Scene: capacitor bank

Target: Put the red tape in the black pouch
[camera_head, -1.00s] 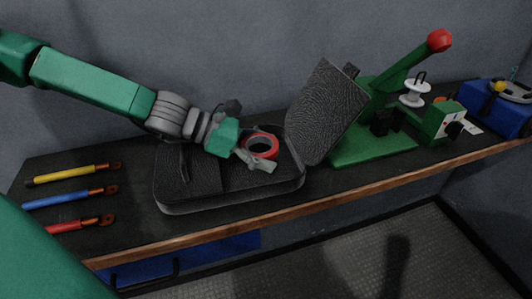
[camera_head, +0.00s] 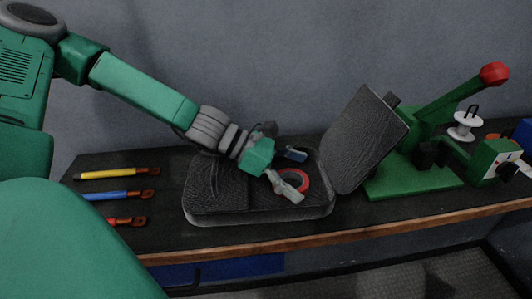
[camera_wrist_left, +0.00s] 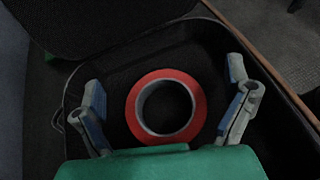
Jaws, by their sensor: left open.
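The red tape (camera_head: 305,180) is a red ring with a grey inner core, lying flat inside the open black pouch (camera_head: 262,213) on the bench. In the left wrist view the red tape (camera_wrist_left: 196,90) lies on the dark pouch floor, inside the pouch's rim (camera_wrist_left: 160,25). My left gripper (camera_head: 292,172) is open just above the tape. In the left wrist view the left gripper's fingers (camera_wrist_left: 166,95) stand apart on either side of the tape, not touching it. The fingers partly hide the tape in the head view. My right gripper is not in view.
The pouch's raised lid (camera_head: 364,138) stands at its right. A green press (camera_head: 425,175) with a red-knobbed lever stands further right, near a white spool (camera_head: 465,124). Yellow (camera_head: 105,173), blue (camera_head: 115,196) and red (camera_head: 112,221) cables lie on the bench (camera_head: 165,222) at left.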

